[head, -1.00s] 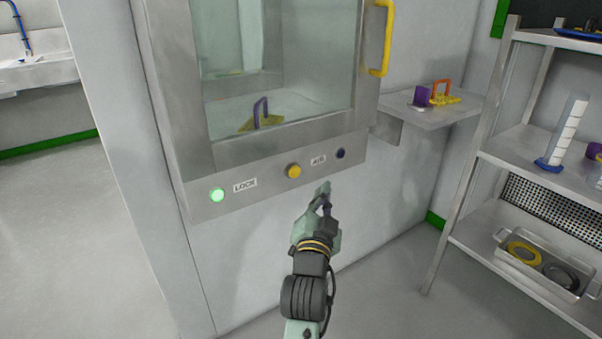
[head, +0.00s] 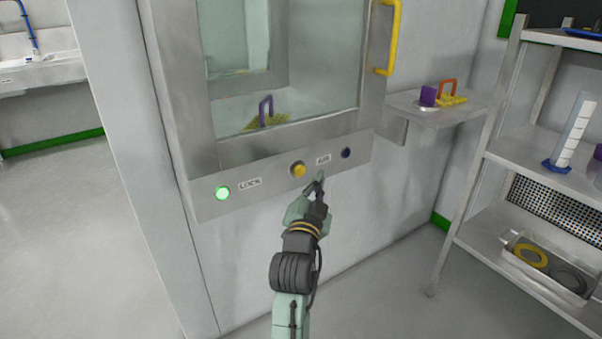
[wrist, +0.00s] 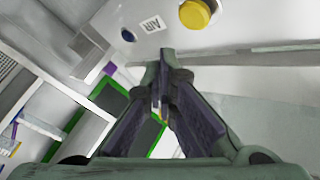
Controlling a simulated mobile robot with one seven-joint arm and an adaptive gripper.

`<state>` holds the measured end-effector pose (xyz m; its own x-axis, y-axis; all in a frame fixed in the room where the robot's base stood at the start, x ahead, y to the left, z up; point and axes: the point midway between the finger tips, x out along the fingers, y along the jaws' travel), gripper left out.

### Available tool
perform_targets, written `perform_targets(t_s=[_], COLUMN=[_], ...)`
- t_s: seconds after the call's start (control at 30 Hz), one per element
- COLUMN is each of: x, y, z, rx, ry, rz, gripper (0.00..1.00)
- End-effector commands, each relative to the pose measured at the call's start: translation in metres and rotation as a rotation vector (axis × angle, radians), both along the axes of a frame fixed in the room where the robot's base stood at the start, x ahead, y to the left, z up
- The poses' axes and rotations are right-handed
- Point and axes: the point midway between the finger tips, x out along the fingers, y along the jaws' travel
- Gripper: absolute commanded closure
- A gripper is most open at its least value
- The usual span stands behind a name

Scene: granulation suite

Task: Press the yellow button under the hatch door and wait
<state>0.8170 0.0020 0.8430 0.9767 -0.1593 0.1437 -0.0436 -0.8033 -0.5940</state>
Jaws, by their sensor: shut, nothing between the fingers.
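The yellow button (head: 299,170) sits on the metal strip under the hatch door (head: 285,70), between the LOCK and AIR labels. The door looks closed. In the wrist view the yellow button (wrist: 195,14) shows at the top, above and right of my fingertips. My gripper (head: 319,178) is shut and empty, with its tips just right of and slightly below the button in the head view. The tips look apart from the button; the exact gap to the panel is hard to tell. My gripper also fills the lower wrist view (wrist: 166,55).
A green lit lamp (head: 222,193) is at the strip's left, and a dark blue button (head: 346,153) at its right. A yellow handle (head: 391,38) is on the door. A small shelf (head: 425,112) and a rack (head: 470,215) stand right. A purple-handled item (head: 266,110) is behind the glass.

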Motion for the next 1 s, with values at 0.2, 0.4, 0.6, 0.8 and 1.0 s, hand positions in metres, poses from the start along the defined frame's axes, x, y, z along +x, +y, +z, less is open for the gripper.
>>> perform_targets(t_s=[0.2,0.4,0.6,0.8,1.0], x=[0.018,0.024,0.024,0.024,0.024], y=[0.013,0.017,0.017,0.017,0.017], z=[-0.001,0.0,0.0,0.0,0.0], rx=[0.001,0.0,0.0,0.0,0.0], ry=[-0.001,0.0,0.0,0.0,0.0], rz=[0.001,0.0,0.0,0.0,0.0], gripper=[1.0,1.0,1.0,1.0,1.0])
